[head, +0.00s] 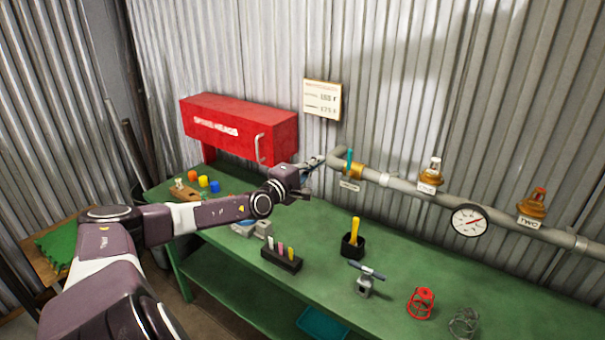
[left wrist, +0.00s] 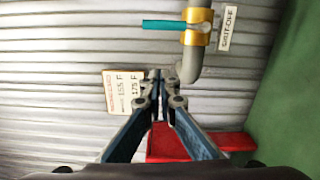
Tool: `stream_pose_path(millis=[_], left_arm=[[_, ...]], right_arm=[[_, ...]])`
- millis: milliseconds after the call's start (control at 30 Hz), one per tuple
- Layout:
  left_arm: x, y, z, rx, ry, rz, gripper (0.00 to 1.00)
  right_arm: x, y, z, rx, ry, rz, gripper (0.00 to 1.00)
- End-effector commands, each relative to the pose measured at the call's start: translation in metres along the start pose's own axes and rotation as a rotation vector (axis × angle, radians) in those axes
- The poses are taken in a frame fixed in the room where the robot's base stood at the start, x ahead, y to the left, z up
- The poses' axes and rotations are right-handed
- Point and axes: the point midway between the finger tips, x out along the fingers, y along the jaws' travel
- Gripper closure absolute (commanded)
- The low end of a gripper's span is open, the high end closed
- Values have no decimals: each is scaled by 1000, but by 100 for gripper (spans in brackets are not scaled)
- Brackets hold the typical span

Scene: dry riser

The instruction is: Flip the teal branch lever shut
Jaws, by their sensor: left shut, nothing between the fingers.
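The teal branch lever (head: 349,160) stands upright on a brass valve (head: 356,171) at the left end of the wall pipe. In the left wrist view the lever (left wrist: 163,25) sticks out crosswise to the pipe from the brass valve (left wrist: 197,27), beside a white SHUT-OFF tag (left wrist: 228,27). My left gripper (head: 320,160) is shut and empty, just left of the lever and apart from it. In the left wrist view its fingertips (left wrist: 160,76) appear beside the pipe elbow (left wrist: 190,70); whether they touch it I cannot tell. My right gripper is out of view.
The grey pipe (head: 405,185) runs right along the corrugated wall, with a gauge (head: 469,221) and two brass valves. A red cabinet (head: 235,130) stands left of my gripper. A sign (head: 322,100) hangs above. The green bench (head: 325,220) below holds several small items.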

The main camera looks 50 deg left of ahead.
Motion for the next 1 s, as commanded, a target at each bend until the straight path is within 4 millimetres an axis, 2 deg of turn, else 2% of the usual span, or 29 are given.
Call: stream_pose_path(millis=[200, 500, 1000], left_arm=[[-28, -3, 0, 7, -2, -7, 100], [-57, -1, 1, 3, -2, -4, 100], [-64, -1, 1, -2, 0, -2, 100]], right_arm=[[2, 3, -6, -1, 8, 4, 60], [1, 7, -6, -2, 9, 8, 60], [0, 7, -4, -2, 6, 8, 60]])
